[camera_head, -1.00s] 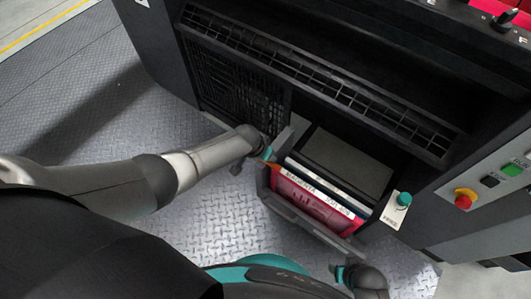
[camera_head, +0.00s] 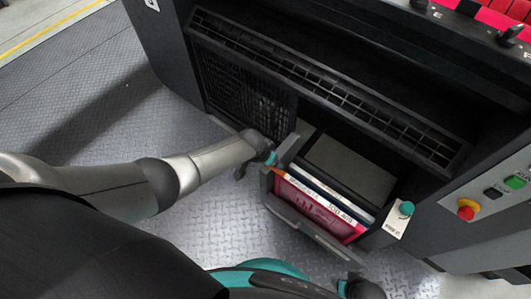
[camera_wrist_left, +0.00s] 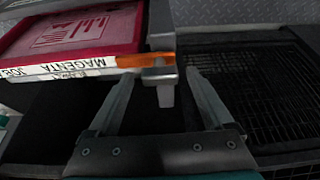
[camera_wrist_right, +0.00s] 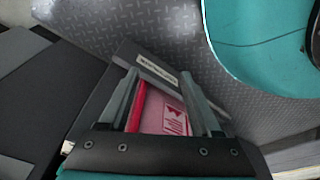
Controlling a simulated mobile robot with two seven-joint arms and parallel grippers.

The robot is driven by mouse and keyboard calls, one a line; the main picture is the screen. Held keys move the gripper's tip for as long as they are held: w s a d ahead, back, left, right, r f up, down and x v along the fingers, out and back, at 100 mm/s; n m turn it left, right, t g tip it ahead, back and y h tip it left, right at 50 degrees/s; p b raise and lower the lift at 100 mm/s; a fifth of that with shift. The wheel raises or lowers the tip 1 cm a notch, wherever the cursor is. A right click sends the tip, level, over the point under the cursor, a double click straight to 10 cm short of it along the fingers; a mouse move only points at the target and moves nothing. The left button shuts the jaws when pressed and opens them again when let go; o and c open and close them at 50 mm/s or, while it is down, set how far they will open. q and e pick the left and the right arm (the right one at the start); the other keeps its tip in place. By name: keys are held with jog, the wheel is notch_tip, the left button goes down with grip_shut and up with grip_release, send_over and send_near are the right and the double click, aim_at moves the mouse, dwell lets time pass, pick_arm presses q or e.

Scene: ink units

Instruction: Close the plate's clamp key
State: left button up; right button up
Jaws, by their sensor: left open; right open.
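The magenta plate (camera_head: 312,205) with its white lettered edge stands in the dark holder. It also shows in the left wrist view (camera_wrist_left: 75,32). The clamp key, an orange bar with a grey stub, sits at the plate's left corner in the head view (camera_head: 280,176). In the left wrist view the orange bar (camera_wrist_left: 145,60) lies across the plate's edge, and its stub stands between my left gripper's (camera_wrist_left: 160,75) open fingers, with gaps both sides. My right gripper (camera_wrist_right: 158,78) is open and empty above the holder's front, the plate partly visible between its fingers.
The holder's front rail (camera_head: 300,228) juts out over the metal floor (camera_head: 200,235). A teal knob (camera_head: 406,208) is right of the plate, and a red button (camera_head: 466,209) sits on the panel. A black grille (camera_head: 245,90) is beside the left gripper.

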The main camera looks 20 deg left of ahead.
aim_at(266, 171)
pick_arm(q)
jog(key=shift+s+r, duration=0.1)
jog(key=shift+r, duration=0.25)
jog(key=shift+p+v, duration=2.4)
jog(key=shift+v, duration=0.45)
pick_arm(e)
jog(key=s+d+f, duration=0.1)
jog(key=s+d, duration=0.3)
jog(key=s, duration=0.4)
jog(key=shift+f, duration=0.2)
